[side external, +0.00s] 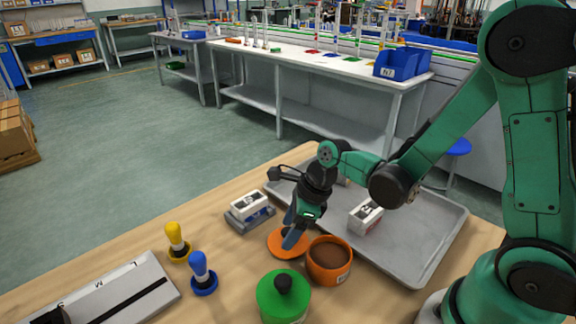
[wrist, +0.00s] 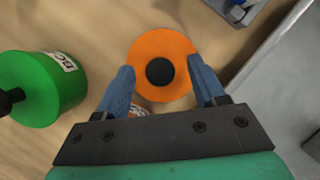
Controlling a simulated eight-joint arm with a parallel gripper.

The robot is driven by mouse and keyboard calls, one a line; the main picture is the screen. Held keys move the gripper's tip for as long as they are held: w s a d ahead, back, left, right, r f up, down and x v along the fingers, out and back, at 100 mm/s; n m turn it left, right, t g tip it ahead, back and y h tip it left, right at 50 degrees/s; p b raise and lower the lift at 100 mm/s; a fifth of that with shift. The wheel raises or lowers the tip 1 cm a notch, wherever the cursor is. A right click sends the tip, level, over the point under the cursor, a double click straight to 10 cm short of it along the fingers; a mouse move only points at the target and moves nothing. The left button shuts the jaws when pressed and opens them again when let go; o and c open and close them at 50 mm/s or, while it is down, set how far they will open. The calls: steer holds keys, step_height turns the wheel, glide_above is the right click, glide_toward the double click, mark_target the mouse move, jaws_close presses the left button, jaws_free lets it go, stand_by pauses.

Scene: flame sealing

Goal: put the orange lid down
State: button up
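The orange lid (side external: 286,246) appears to lie flat on the wooden table beside the orange pot (side external: 330,262), which is open and has brown contents. In the wrist view the lid (wrist: 146,88) is a round disc with a black knob (wrist: 160,72). My gripper (side external: 292,236) points down over the lid. Its blue fingers stand apart on either side of the knob in the wrist view (wrist: 160,66), with a gap at each side. Nothing is held. In the side view the fingers hide the knob.
A green pot (side external: 283,300) with a black knob stands in front. Yellow (side external: 176,246) and blue (side external: 203,275) stamps are at the left. A white box on a grey holder (side external: 249,208) is behind the lid. A grey tray (side external: 425,245) holds another white box (side external: 365,215).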

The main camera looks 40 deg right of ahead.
steer(key=s+d+r+n+t+h, duration=0.1)
steer(key=r+n, duration=0.4)
steer(key=n, duration=0.8)
steer(key=s+d+r+n+t+h, duration=0.2)
steer(key=r+n, duration=0.4)
steer(key=n, duration=0.8)
steer(key=shift+s+r+t, duration=0.3)
steer(key=shift+s+t, duration=0.2)
steer(key=shift+s, duration=0.6)
